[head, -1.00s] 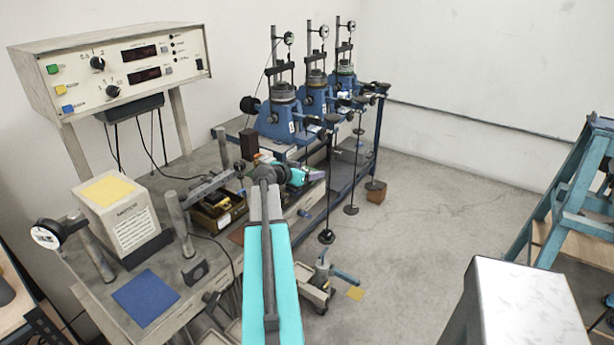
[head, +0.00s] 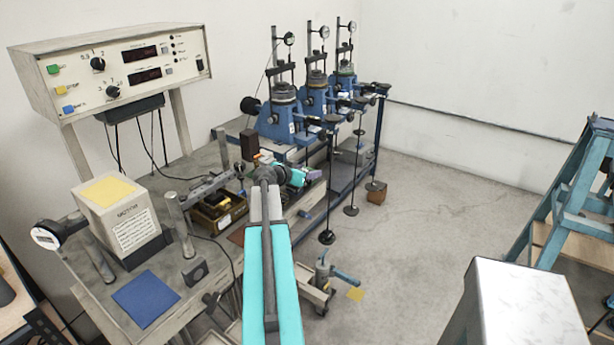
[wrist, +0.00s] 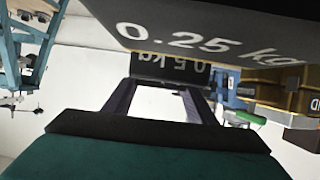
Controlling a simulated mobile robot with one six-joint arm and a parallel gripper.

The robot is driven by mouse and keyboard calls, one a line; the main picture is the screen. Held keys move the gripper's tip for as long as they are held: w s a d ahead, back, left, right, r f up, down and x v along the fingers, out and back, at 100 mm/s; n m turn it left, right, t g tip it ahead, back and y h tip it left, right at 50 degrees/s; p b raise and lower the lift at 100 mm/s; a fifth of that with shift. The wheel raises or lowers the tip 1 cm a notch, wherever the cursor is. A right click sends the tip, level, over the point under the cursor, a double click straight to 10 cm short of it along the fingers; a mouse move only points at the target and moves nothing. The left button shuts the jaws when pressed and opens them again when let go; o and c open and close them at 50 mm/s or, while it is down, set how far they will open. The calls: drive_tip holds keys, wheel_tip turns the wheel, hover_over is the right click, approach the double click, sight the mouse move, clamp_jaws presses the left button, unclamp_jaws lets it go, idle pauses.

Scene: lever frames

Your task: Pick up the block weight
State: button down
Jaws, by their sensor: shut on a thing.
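My gripper (wrist: 163,105) reaches forward in the wrist view, its two dark fingers on either side of a bright gap. A dark block marked with pale "0.5 kg" lettering (wrist: 165,68) is at the fingertips, and the gripper is shut on it. A larger dark surface lettered "0.25 kg" (wrist: 222,25) fills the top of the wrist view, close to the camera. I cannot tell whether it is a separate block. In the head view my gripper (head: 302,177) is small, over the bench's right edge, and the held block is not clear there.
The grey bench (head: 145,255) carries a white box (head: 120,215), a blue mat (head: 146,298), an open wooden box (head: 218,212) and a brown block (head: 249,144). Blue test machines (head: 283,120) stand behind my gripper. Open floor lies right, before a blue ladder (head: 563,200).

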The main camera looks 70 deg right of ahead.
drive_tip(key=shift+r, duration=0.2)
drive_tip(key=shift+r+b, duration=0.9)
drive_tip(key=shift+r, duration=0.65)
drive_tip(key=s+a+r+b, duration=0.1)
drive_tip(key=s+a+b, duration=0.4)
drive_tip(key=a, duration=0.7)
drive_tip(key=shift+s+b, duration=0.35)
drive_tip(key=shift+s, duration=0.25)
drive_tip(key=shift+b, duration=0.35)
drive_tip(key=b, duration=0.3)
drive_tip(key=a+b, duration=0.1)
drive_tip(key=b, duration=0.1)
drive_tip(key=shift+s+a+r+b, duration=0.15)
drive_tip(key=shift+s+b, duration=0.2)
drive_tip(key=shift+b, duration=0.05)
drive_tip(key=shift+s+a+r+b, duration=0.2)
drive_tip(key=shift+a+b, duration=0.25)
drive_tip(key=shift+b, duration=1.1)
drive_tip(key=shift+s, duration=0.15)
